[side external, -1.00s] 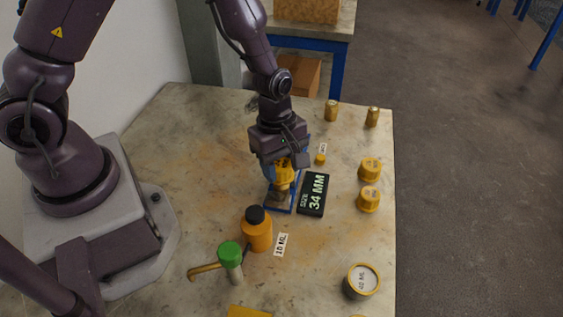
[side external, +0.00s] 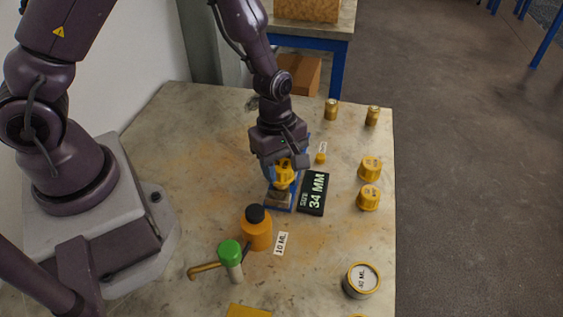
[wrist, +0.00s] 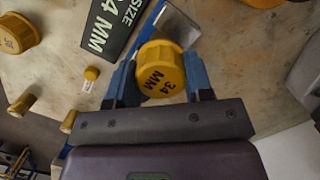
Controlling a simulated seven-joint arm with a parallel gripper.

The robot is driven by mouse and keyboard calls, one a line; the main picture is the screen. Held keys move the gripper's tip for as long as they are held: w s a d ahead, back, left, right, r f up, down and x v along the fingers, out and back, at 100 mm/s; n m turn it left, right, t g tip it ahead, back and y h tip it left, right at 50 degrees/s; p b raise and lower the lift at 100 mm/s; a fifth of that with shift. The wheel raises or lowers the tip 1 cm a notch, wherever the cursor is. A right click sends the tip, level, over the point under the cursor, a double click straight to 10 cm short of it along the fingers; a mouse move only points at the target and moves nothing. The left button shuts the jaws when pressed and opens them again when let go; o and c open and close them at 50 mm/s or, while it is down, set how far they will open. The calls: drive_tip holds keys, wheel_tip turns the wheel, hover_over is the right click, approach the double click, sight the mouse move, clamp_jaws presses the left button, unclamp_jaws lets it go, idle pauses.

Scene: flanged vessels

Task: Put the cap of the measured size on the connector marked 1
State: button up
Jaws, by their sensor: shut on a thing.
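My gripper (side external: 282,170) is shut on a yellow ribbed cap (side external: 284,176), held upright between its blue fingers. In the wrist view, the cap (wrist: 161,72) reads "34 MM" and a finger presses on each side. Directly below it in the side view is a brownish block-like part (side external: 277,197) in a blue-edged holder (side external: 293,208). The cap and my gripper hide its top, so I cannot tell whether they touch. No mark "1" is legible. A black display (side external: 314,195) beside the holder reads "SIZE 34 MM".
Two other yellow caps (side external: 370,168) (side external: 368,198) stand at the right. A small yellow cap (side external: 320,159), two brass cylinders (side external: 331,110) (side external: 372,116), an orange bottle (side external: 257,228), a green-topped tube (side external: 230,258) and a round tin (side external: 361,280) stand around.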

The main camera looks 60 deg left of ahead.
drive_tip(key=shift+f, duration=0.65)
drive_tip(key=o, duration=1)
drive_tip(key=shift+c, duration=0.2)
drive_tip(key=shift+r, duration=0.1)
wheel_tip(320, 180, up, 12)
drive_tip(key=a+r, duration=0.1)
drive_tip(key=a, duration=0.1)
drive_tip(key=s+a+r+m+t+y, duration=0.1)
drive_tip(key=s+a+r+m+t, duration=0.1)
drive_tip(key=s+r+m, duration=0.4)
drive_tip(key=s+a+r+m+t, duration=0.3)
drive_tip(key=s+r+m, duration=0.4)
drive_tip(key=r+m, duration=0.3)
drive_tip(key=shift+r+m+t+y, duration=0.3)
drive_tip(key=shift+r+m+y, duration=0.1)
drive_tip(key=shift+m, duration=0.6)
